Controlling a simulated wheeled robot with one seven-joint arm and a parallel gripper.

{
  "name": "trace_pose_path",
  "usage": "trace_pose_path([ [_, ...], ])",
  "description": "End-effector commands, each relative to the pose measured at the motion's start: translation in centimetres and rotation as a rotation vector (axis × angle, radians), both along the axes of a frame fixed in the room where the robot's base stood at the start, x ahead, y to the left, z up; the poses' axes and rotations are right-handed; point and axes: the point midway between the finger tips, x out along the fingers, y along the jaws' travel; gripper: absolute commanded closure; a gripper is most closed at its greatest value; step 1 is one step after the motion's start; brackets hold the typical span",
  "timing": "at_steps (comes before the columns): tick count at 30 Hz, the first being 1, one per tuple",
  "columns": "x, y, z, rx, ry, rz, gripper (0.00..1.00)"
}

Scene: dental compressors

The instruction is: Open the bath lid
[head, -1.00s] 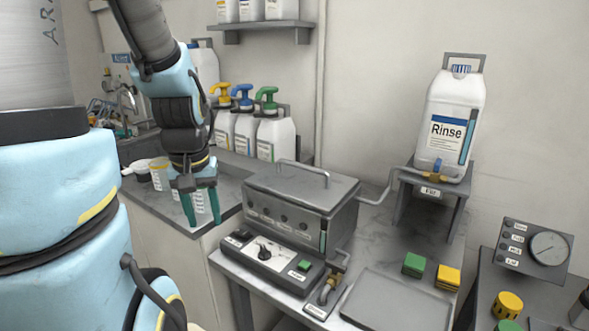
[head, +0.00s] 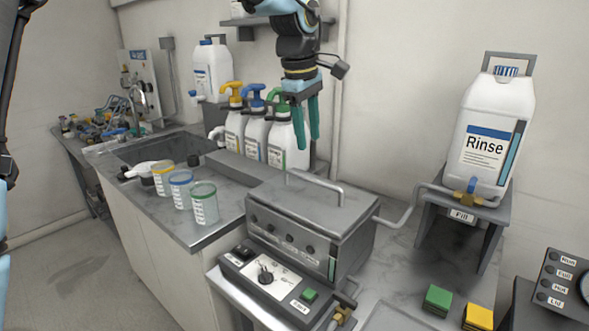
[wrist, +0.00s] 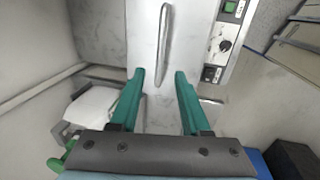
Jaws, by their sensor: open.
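The bath (head: 290,238) is a grey metal box on the bench, and its lid (head: 272,200) is shut. A bar handle (head: 314,183) runs along the top of the lid. In the wrist view the handle (wrist: 164,45) stands upright in the picture, just beyond the fingertips and between their lines. My gripper (head: 308,140) hangs above and behind the lid with its green fingers pointing down. In the wrist view my gripper (wrist: 159,75) is open with nothing between the fingers.
Pump bottles (head: 256,135) stand close behind my gripper. Several lidded cups (head: 204,204) stand on the left counter. The Rinse container (head: 490,135) sits on a stand at the right, with a pipe (head: 405,205) to the bath. Green (head: 437,298) and yellow (head: 478,317) blocks lie at front right.

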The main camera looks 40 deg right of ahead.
Motion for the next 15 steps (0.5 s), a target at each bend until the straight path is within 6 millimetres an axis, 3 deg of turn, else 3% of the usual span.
trace_pose_path([
  [15, 0.4, -1.5, -8.4, 0.003, 0.002, 0.000, 0.53],
])
